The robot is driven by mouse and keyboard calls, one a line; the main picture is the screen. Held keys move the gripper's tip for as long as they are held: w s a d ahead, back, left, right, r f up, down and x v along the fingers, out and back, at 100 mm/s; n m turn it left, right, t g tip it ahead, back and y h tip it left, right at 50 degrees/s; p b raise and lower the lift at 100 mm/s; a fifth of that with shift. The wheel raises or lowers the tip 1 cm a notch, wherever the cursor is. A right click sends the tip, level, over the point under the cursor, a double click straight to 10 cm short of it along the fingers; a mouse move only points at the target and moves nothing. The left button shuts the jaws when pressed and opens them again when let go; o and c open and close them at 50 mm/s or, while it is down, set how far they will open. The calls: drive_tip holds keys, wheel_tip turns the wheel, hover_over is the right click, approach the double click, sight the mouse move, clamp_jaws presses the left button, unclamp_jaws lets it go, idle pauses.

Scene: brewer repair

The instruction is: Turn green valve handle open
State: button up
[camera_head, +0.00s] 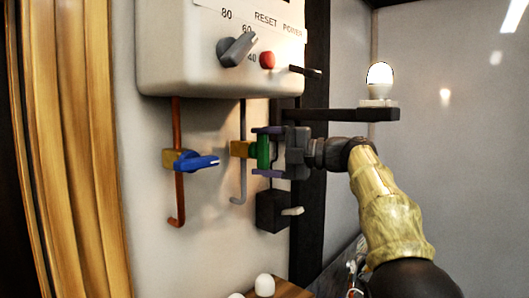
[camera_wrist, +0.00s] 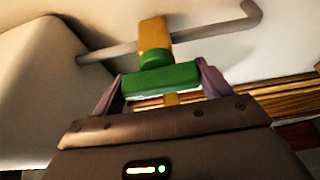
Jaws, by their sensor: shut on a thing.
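The green valve handle (camera_head: 263,151) sits on a brass valve body (camera_head: 241,149) on the grey pipe under the white brewer box. In the wrist view the green handle (camera_wrist: 161,78) lies crosswise between my two purple fingers, with the brass body (camera_wrist: 154,36) behind it. My gripper (camera_head: 268,152) reaches in from the right and is shut on the green handle, one finger above and one below it in the head view. The wrist view also shows my gripper (camera_wrist: 160,88) around the handle's ends.
A blue valve handle (camera_head: 197,162) on a copper pipe is left of the green one. The brewer box (camera_head: 215,60) with knob and red button is above. A shelf (camera_head: 345,115) with a white bulb (camera_head: 379,78) is above my wrist. A black box (camera_head: 272,212) with a light lever is below.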

drive_tip(key=shift+f, duration=0.15)
drive_tip(key=o, duration=1)
drive_tip(key=b+v, duration=0.3)
drive_tip(key=v, duration=1.4)
drive_tip(key=shift+s+d+b, duration=0.2)
drive_tip(key=shift+b, duration=0.2)
